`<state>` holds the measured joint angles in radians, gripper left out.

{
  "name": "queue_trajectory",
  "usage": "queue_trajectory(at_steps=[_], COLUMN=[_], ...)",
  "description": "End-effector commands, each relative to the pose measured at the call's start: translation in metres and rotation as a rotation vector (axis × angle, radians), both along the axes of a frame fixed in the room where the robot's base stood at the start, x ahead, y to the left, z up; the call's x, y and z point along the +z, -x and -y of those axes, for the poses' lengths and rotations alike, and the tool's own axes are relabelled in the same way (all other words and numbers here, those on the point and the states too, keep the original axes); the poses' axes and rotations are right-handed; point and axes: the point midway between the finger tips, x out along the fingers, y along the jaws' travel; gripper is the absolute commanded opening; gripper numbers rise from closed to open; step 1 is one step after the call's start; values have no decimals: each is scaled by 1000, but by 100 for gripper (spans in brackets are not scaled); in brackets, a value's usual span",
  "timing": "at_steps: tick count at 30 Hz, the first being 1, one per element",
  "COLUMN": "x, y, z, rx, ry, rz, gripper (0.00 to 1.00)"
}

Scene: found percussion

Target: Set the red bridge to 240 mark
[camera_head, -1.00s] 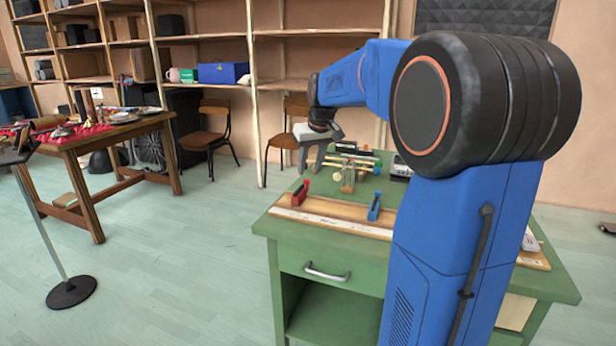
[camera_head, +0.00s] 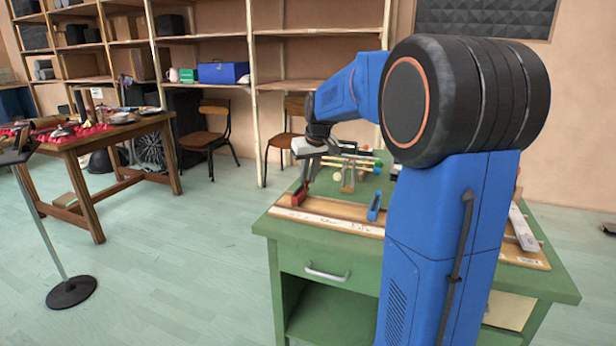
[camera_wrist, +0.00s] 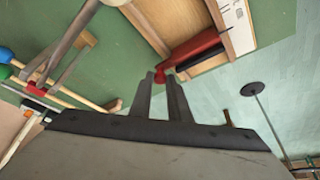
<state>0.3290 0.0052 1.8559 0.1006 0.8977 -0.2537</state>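The red bridge (camera_head: 298,197) stands at the left part of a long wooden board (camera_head: 330,210) with a white scale strip on the green table. The strip's marks are too small to read. A blue bridge (camera_head: 374,207) stands farther right on the board. My gripper (camera_head: 305,182) is low, just above the red bridge. In the wrist view the red bridge (camera_wrist: 196,47) lies just beyond my gripper (camera_wrist: 160,78). Its near end shows at the gap between the fingertips. The fingers are apart with a narrow gap; contact cannot be told.
Mallets with coloured heads (camera_head: 350,162) lie behind the board, with a pale wooden piece near them. A white bar (camera_head: 523,228) is at the table's right. The table's front edge (camera_head: 330,238) is close to the board. Another table (camera_head: 85,140) stands at left.

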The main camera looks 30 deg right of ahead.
Motion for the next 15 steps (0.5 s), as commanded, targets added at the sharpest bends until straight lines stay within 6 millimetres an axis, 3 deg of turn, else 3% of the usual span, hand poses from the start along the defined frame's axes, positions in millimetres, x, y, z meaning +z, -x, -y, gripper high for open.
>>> queue_trajectory(at_steps=[15], x=[0], y=[41], z=[32], rx=[-2], ry=[0], rz=[0], gripper=[0])
